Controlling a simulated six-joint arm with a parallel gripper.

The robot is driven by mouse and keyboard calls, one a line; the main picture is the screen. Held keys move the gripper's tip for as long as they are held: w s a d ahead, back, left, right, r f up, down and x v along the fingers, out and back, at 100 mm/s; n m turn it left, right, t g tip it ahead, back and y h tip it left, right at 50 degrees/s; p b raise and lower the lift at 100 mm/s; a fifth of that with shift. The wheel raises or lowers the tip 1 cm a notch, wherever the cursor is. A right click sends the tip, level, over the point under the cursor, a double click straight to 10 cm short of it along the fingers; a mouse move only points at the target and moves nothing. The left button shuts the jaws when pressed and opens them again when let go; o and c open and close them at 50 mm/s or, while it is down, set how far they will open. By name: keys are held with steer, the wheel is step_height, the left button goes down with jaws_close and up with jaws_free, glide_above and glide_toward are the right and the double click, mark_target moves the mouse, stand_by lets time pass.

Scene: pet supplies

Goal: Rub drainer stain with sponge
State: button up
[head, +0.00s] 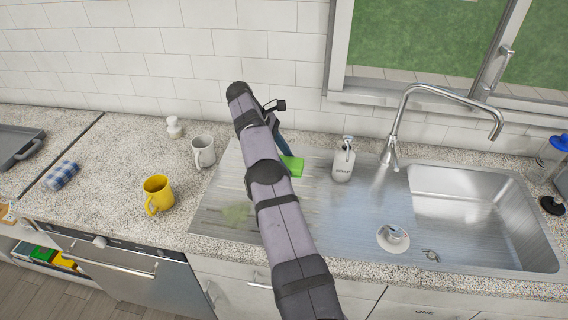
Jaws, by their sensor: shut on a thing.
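The green sponge (292,166) is just above or on the steel drainer (330,215), right of my arm; I cannot tell whether it touches. My gripper (285,148) is shut on the sponge, mostly hidden behind my arm. A greenish stain (236,215) lies on the drainer's left part, left of my arm. The sponge is apart from the stain, further back and to the right. My arm crosses the drainer and hides its middle.
A soap dispenser (343,162) stands on the drainer's back right. A white mug (202,151) and a yellow mug (158,194) stand left of the drainer. The tap (397,120) rises behind the sink.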

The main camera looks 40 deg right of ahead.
mark_target(292, 163)
steer(key=shift+m, duration=0.3)
steer(key=r+p, duration=0.1)
steer(key=r, duration=0.1)
steer(key=s+d+r+p, duration=0.1)
steer(key=r, duration=0.2)
steer(key=r+p, duration=0.2)
steer(key=shift+s+d+r, duration=0.2)
steer(key=shift+r, duration=0.05)
steer(key=shift+s+r, duration=0.1)
steer(key=shift+s+a+r+p, duration=0.1)
steer(key=shift+r+p, duration=0.05)
steer(key=shift+p, duration=0.2)
